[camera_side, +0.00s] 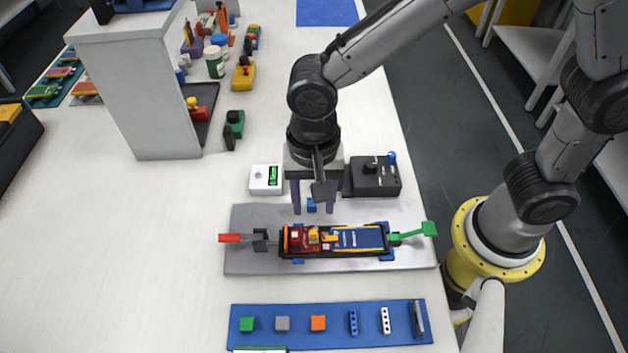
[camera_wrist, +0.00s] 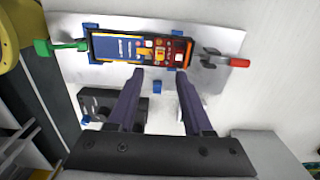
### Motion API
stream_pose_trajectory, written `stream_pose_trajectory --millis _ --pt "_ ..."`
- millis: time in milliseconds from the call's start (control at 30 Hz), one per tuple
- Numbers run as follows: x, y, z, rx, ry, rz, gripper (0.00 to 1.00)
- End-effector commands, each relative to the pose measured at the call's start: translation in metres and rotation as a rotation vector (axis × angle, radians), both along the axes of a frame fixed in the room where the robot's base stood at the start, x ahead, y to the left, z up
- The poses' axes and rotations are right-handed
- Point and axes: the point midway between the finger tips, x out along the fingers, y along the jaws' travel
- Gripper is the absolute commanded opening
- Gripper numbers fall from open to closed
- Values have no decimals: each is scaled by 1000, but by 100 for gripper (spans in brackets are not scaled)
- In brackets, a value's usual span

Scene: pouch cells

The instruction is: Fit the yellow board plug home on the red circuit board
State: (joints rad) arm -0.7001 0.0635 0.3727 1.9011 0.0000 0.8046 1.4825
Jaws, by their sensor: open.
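The red circuit board (camera_side: 303,238) lies at the left end of a black tray (camera_side: 345,256) in the side view. It also shows in the wrist view (camera_wrist: 178,51). The yellow board plug (camera_side: 330,238) is at the board's edge, between it and the blue pouch cell (camera_side: 358,238). It shows small in the wrist view (camera_wrist: 146,52), and I cannot tell how deep it sits. My gripper (camera_side: 313,209) is open and empty, pointing down behind the tray. In the wrist view its fingertips (camera_wrist: 160,76) are apart, just short of the tray's edge.
A grey plate (camera_side: 250,213) carries the tray, a red-handled clamp (camera_side: 230,238) and a green-handled clamp (camera_side: 412,233). A white meter (camera_side: 266,179) and a black box (camera_side: 376,178) stand behind. A blue mat (camera_side: 286,324) with small parts lies in front.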

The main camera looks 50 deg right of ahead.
Motion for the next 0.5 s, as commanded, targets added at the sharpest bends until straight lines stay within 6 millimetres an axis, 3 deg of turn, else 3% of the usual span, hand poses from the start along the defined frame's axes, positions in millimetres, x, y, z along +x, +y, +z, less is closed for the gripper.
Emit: stream_pose_trajectory --millis 200,500 --pt "0 0 36 1 -1 0 50" --pt "0 0 50 -2 2 0 50"
